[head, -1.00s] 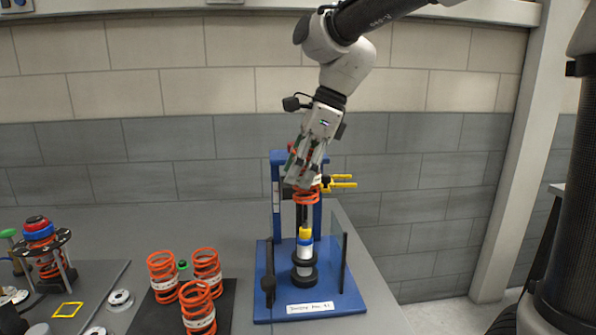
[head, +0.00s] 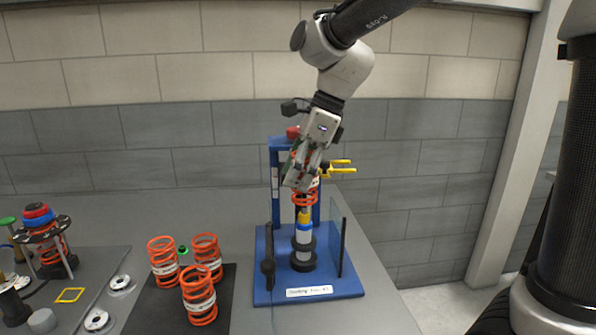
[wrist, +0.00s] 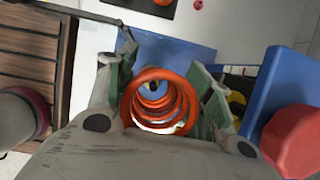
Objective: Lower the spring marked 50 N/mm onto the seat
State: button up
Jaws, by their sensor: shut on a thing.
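My gripper (head: 300,178) is shut on an orange coil spring (head: 305,198), held upright above the blue fixture (head: 262,285). In the wrist view the spring (wrist: 160,98) sits between the two fingers, and I look down through its coils. Below it stands the damper, with a yellow top (head: 304,217), a white body and a black seat (head: 303,262) low on it. The spring's lower end is close to the yellow top; I cannot tell if it is around it. The marking on the held spring is not readable.
Three orange springs with white labels (head: 199,293) stand on a dark mat (head: 160,315) at left. An assembled spring unit (head: 45,240) stands farther left. A clear guard (head: 335,240) and dark posts flank the damper. Yellow prongs (head: 342,166) stick out at right; a red knob (wrist: 292,140) is near my gripper.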

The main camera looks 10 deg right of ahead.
jog(key=shift+f, duration=0.1)
send_over(298, 222)
jog(key=shift+f, duration=2.55)
jog(key=shift+f, duration=0.1)
jog(key=shift+f, duration=2.25)
jog(key=o, duration=1.4)
notch_tip(298, 222, up, 9)
jog(key=shift+f, duration=0.15)
